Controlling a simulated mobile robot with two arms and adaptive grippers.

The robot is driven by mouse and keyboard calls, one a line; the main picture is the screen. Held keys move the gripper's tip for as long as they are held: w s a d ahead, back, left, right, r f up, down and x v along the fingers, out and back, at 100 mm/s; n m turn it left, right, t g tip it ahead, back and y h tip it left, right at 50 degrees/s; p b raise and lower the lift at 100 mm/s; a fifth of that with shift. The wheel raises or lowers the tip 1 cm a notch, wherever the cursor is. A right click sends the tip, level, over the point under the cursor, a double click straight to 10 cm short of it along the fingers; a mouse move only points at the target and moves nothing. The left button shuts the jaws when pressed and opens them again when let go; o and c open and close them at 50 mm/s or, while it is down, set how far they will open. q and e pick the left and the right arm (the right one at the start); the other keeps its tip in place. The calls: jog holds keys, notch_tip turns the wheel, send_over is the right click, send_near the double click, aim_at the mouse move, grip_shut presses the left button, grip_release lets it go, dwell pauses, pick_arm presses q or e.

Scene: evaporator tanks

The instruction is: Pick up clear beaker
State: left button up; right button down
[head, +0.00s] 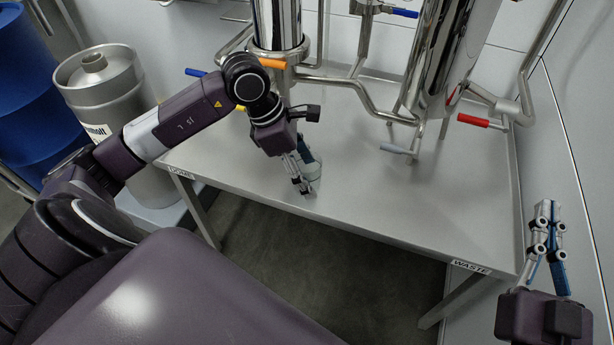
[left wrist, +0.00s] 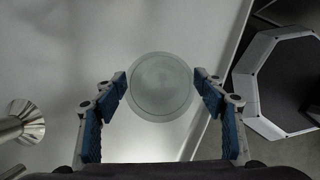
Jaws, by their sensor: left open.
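The clear beaker (left wrist: 160,87) shows in the left wrist view as a round, see-through shape near the edge of the metal table. My left gripper (left wrist: 162,82) is open, with one blue-padded finger on each side of the beaker in that picture. I cannot tell whether the fingers touch it. In the head view the left gripper (head: 304,185) points down at the table's front edge and partly hides the beaker (head: 314,170). My right gripper (head: 547,207) is at the lower right, pointing up, with nothing seen in it; its finger gap is unclear.
The metal table (head: 400,195) carries a "WASTE" label at its front right. Steel tanks (head: 440,60) with pipes and coloured valve handles, one red (head: 473,120), stand over its back. A steel keg (head: 105,95) and blue drum (head: 30,90) stand left. The table's front middle is clear.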

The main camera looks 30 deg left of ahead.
pick_arm(q)
jog(key=c, duration=1.2)
jog(key=shift+c, duration=0.2)
jog(key=shift+r, duration=0.15)
